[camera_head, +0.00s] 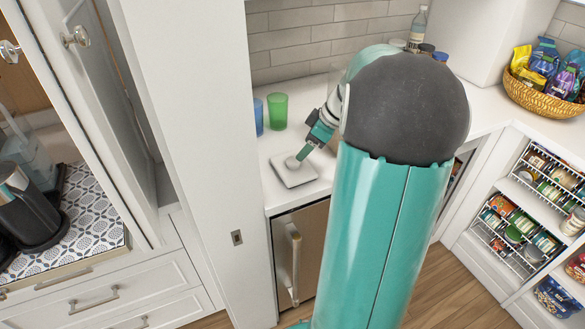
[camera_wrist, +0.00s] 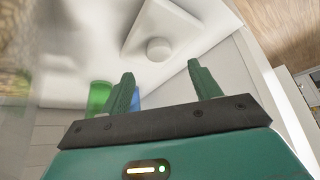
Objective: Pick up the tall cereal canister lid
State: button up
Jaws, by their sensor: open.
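The canister lid (camera_head: 296,178) is a white square plate with a round knob (camera_head: 293,162), lying on the white counter. My gripper (camera_head: 303,154) is just above the knob, coming down from the upper right. In the wrist view the lid (camera_wrist: 180,22) lies beyond my fingertips, with its knob (camera_wrist: 158,49) roughly in line with the gap between them. My gripper (camera_wrist: 161,70) is open with nothing between its two green fingers. I cannot tell the exact gap between fingertips and knob.
A green cup (camera_head: 277,110) and a blue cup (camera_head: 258,117) stand on the counter behind the lid, near the tiled wall. A wicker basket of bags (camera_head: 540,98) sits at the far right. The counter's front edge is close to the lid, above a handled appliance (camera_head: 301,255).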

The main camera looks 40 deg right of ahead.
aim_at(294, 161)
jog(key=x, duration=0.6)
jog(key=shift+w+a+f, duration=0.1)
jog(key=shift+w+f, duration=0.1)
jog(key=shift+f, duration=0.15)
jog(key=shift+c, duration=0.2)
jog(key=c, duration=1)
